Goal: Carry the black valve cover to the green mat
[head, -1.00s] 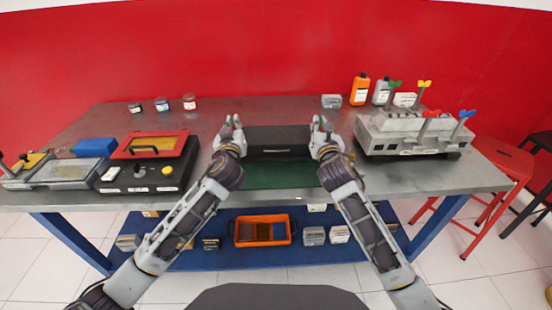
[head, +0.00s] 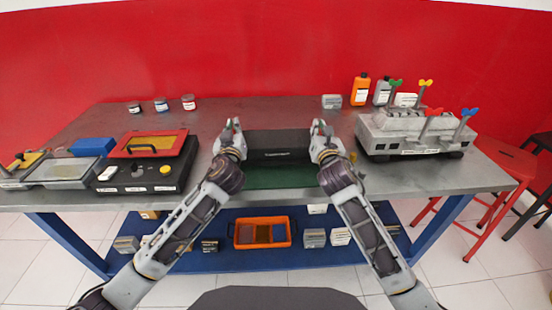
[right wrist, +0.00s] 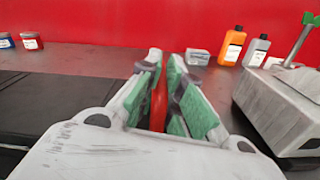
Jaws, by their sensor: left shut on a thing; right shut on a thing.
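The black valve cover (head: 279,144) is a long dark box in the middle of the head view, with small light lettering on its front face. My left gripper (head: 229,128) is shut on its left end and my right gripper (head: 320,128) is shut on its right end. The green mat (head: 280,177) lies on the table, with its front part showing just below the cover. The cover hides the rest of the mat; I cannot tell whether they touch. In the right wrist view my right gripper (right wrist: 160,95) shows green pads, with the cover (right wrist: 60,100) at left.
A grey engine block (head: 413,135) with colored-handled tools stands at right. A black case with a red-framed lid (head: 150,145) stands at left. Bottles (head: 360,90) and jars (head: 161,104) line the back. An orange tray (head: 262,232) sits on the lower shelf.

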